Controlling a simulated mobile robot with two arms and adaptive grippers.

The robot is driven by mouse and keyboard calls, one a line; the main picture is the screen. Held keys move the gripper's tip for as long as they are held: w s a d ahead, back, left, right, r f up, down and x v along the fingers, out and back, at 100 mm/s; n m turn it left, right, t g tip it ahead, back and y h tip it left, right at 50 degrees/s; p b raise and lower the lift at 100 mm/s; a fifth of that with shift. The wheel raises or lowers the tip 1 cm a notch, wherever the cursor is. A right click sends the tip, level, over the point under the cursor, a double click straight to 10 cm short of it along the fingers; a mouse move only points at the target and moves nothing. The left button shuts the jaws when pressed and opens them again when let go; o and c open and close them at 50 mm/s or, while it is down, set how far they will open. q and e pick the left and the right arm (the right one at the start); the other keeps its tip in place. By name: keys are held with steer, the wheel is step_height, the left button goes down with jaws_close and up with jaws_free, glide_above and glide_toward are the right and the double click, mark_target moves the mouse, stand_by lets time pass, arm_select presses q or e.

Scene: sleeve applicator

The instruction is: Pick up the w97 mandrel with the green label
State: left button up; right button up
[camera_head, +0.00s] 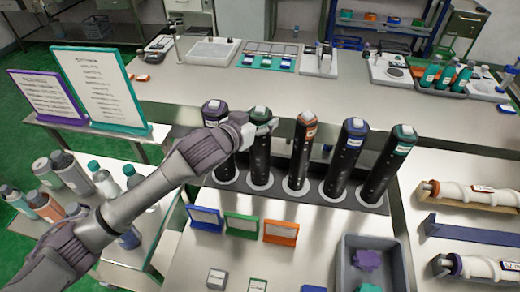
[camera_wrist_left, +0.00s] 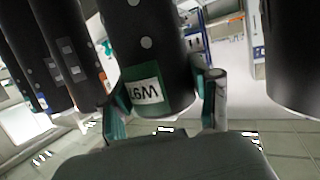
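The w97 mandrel (camera_head: 261,160) is a black cylinder, second from the left in the row, standing upright in its rack. In the left wrist view its green label (camera_wrist_left: 148,92) reads W97 upside down. My left gripper (camera_head: 262,127) is at its upper end. In the left wrist view the fingers of the left gripper (camera_wrist_left: 165,105) stand on both sides of the labelled end, close against it. Whether both pads press on it is not clear. My right gripper is in neither view.
Mandrels with purple (camera_head: 214,112), orange (camera_head: 303,150), blue (camera_head: 348,160) and teal tops (camera_head: 390,160) stand close in the same rack (camera_head: 330,198). Small coloured card holders (camera_head: 281,232) and a grey bin (camera_head: 345,270) lie in front. Bottles (camera_head: 70,172) stand at left.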

arm_select(q)
jaws_close()
steer(key=shift+r, duration=0.1)
